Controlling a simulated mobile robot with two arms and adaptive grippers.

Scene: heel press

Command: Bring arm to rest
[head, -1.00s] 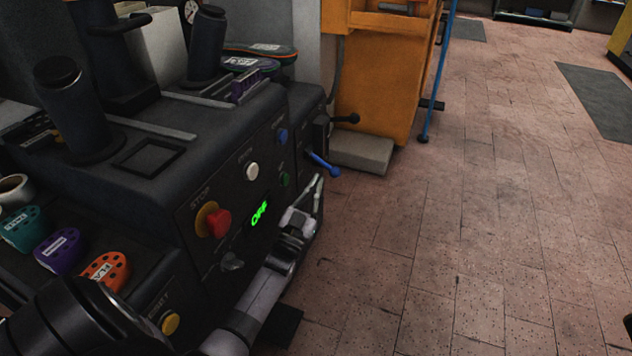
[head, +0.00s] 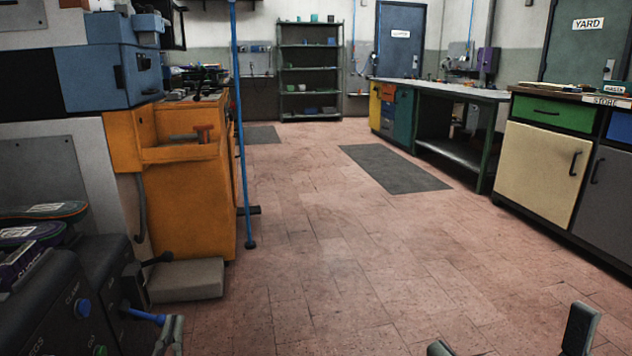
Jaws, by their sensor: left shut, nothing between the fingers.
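The heel press (head: 45,310) fills the lower left corner of the head view. Its front has a blue button (head: 83,308), part of a green button at the bottom edge, and a blue-handled lever (head: 145,316). My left gripper (head: 172,335) shows only its grey fingertips at the bottom edge, just right of the press front and below the lever. It is shut and holds nothing. The rest of that arm is out of view. Two dark fingertips of my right gripper (head: 510,340) rise from the bottom edge at the right, well apart, with only floor between them.
An orange cabinet (head: 185,185) stands behind the press, with a grey block (head: 187,280) on the floor and a blue pole (head: 241,130) beside it. A workbench (head: 440,92) and cream cupboard (head: 537,175) line the right. The tiled floor (head: 330,260) between is clear.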

